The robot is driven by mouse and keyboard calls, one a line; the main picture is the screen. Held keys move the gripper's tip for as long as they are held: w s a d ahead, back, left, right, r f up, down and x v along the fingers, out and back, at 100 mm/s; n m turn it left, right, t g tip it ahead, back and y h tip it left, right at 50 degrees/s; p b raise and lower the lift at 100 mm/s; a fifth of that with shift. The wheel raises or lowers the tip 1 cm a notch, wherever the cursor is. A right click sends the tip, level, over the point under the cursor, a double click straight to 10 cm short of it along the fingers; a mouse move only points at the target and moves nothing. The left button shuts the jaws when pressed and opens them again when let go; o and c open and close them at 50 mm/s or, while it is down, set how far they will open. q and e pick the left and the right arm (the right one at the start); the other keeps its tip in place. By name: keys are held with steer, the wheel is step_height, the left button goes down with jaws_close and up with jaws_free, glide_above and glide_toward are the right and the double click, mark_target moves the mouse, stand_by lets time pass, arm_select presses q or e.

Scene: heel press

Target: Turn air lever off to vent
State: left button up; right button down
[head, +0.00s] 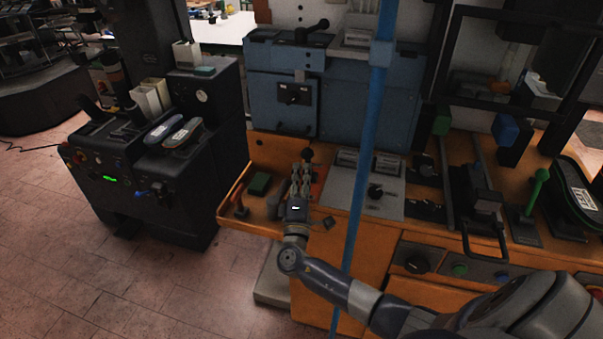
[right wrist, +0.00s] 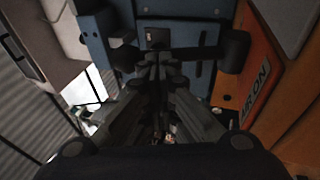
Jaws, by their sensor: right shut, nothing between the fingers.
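My right gripper (head: 302,172) is over the left part of the orange bench, its fingers shut and empty, pointing away toward the blue machine. It also shows shut in the right wrist view (right wrist: 160,75). A black knob (head: 307,155) shows just beyond the fingertips; I cannot tell whether they touch. A small red-handled lever (head: 241,204) stands at the bench's left end, apart from the gripper. Which of these is the air lever is not clear from the frames. The gripper and wrist hide part of the bench top. My left gripper is not in view.
The blue machine (head: 282,100) stands behind the bench. A blue vertical pole (head: 364,180) rises right of my gripper. A black machine (head: 190,150) with shoes stands further left, with open floor (head: 130,270) in front.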

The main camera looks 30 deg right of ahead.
mark_target(306, 155)
steer(key=shift+w+d+r+p, duration=0.1)
steer(key=shift+r+p, duration=0.2)
steer(key=shift+p, duration=0.15)
steer(key=shift+r+g, duration=0.1)
steer(key=shift+g, duration=0.2)
steer(key=shift+w+d+r+g+y+p, duration=0.15)
steer(key=shift+d+r+g+y+p, duration=0.2)
steer(key=shift+p, duration=0.45)
steer(key=w+d+r+m+g+y+p, duration=0.1)
steer(key=g+y+p, duration=0.1)
steer(key=p, duration=0.4)
steer(key=shift+w+d+r, duration=0.25)
steer(key=shift+w+r, duration=0.05)
steer(key=shift+r, duration=0.05)
steer(key=shift+w+d+g+y+p, duration=0.15)
steer(key=shift+d+g+y+p, duration=0.1)
steer(key=shift+g+p, duration=0.25)
steer(key=shift+w+d+f, duration=0.15)
steer(key=shift+f, duration=0.05)
steer(key=shift+b+x, duration=0.4)
steer(key=shift+x, duration=0.5)
steer(key=shift+d, duration=0.2)
steer(key=shift+r, duration=0.25)
